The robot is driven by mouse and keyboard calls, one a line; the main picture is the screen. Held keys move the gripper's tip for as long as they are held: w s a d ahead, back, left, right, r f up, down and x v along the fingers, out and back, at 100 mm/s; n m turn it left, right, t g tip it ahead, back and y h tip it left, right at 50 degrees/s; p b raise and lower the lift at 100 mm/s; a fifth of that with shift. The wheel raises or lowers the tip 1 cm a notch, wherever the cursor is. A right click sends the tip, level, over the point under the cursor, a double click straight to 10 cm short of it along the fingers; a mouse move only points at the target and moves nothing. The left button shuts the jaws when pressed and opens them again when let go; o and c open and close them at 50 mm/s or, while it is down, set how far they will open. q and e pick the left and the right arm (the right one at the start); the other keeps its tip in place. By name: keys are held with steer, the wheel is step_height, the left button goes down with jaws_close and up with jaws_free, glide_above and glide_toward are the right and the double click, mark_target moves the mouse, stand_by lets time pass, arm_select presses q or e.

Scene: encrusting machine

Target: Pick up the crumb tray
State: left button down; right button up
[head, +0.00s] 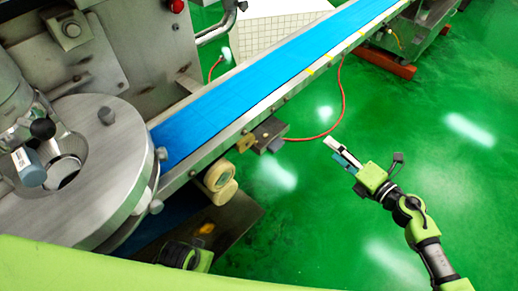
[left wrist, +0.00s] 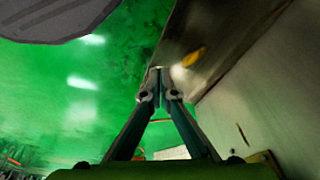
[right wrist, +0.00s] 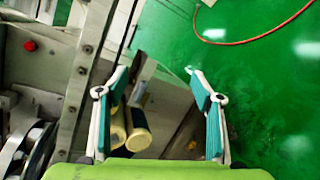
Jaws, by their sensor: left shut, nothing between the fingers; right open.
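The crumb tray seems to be the dark flat metal tray (head: 238,218) under the conveyor's near end in the head view, with an orange-yellow bit on it. Rollers and the conveyor partly cover it. The left wrist view shows its brownish surface (left wrist: 220,35) close up, beyond the fingertips. My left gripper (left wrist: 157,73) is shut and empty; whether it touches the tray I cannot tell. My right gripper (head: 332,150) is open and empty over the green floor, right of the conveyor. In the right wrist view part of the tray (right wrist: 173,110) shows between the open fingers (right wrist: 157,72).
A blue conveyor belt (head: 255,82) runs from the machine toward the back right. Pale rollers (head: 220,178) sit under its near end. A round steel machine plate (head: 105,150) stands at left. A red hose (head: 338,112) hangs beside the conveyor. The floor at right is clear.

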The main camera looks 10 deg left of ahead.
steer(key=s+a+r+n+g+y+b, duration=0.1)
steer(key=s+a+n+g+y+b, duration=0.25)
steer(key=n, duration=0.55)
steer(key=n+h+b, duration=0.3)
steer(key=n+b, duration=0.3)
steer(key=n, duration=0.1)
glide_toward(280, 147)
steer(key=d+x, duration=0.1)
steer(key=x, duration=0.4)
steer(key=shift+g+y, duration=0.25)
steer(key=shift+g, duration=0.1)
steer(key=b+x, duration=0.1)
steer(key=x, duration=0.4)
steer(key=shift+a+f, duration=0.15)
steer(key=shift+a, duration=0.25)
arm_select(q)
steer(key=shift+t, duration=0.5)
steer(key=v, duration=0.5)
steer(key=shift+w+a+r, duration=0.15)
steer(key=shift+w, duration=0.2)
arm_select(e)
steer(key=shift+w, duration=0.1)
steer(key=c, duration=1.4)
